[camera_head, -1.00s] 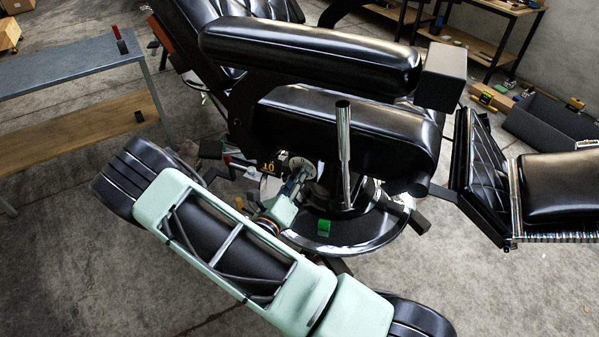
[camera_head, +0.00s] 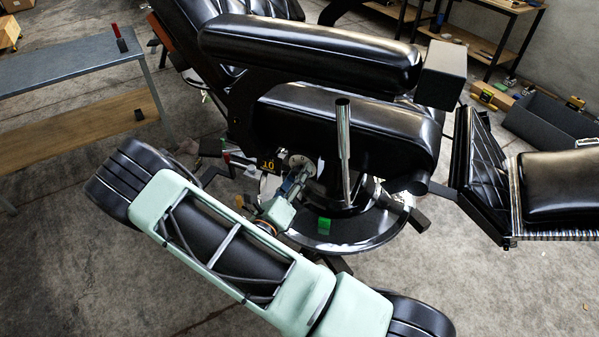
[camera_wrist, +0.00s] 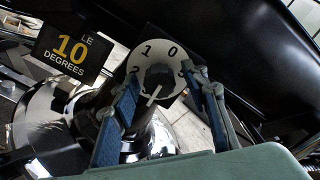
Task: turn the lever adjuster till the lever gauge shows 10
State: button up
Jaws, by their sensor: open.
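The lever adjuster is a dark round knob (camera_wrist: 158,77) with a white pointer line, in a white numbered dial (camera_wrist: 146,50). The pointer slants down and slightly left in the wrist view; 1 and 0 read clearly, other digits are partly covered. The dial also shows in the head view (camera_head: 296,160). The lever gauge is a black panel (camera_wrist: 74,53) left of the dial, reading "10 DEGREES" under a clipped "LE"; it also shows in the head view (camera_head: 268,164). My gripper (camera_wrist: 164,74) is open, its blue-grey fingers on either side of the knob; contact cannot be told.
A chrome post (camera_head: 343,140) stands right of my gripper. The black chair seat (camera_head: 400,135) and armrest (camera_head: 300,48) lie above and behind it. A grey-topped table (camera_head: 70,70) stands left.

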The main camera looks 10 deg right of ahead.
jog(key=v, duration=1)
jog(key=shift+s+a, duration=0.25)
jog(key=shift+s, duration=0.05)
jog(key=shift+w, duration=0.1)
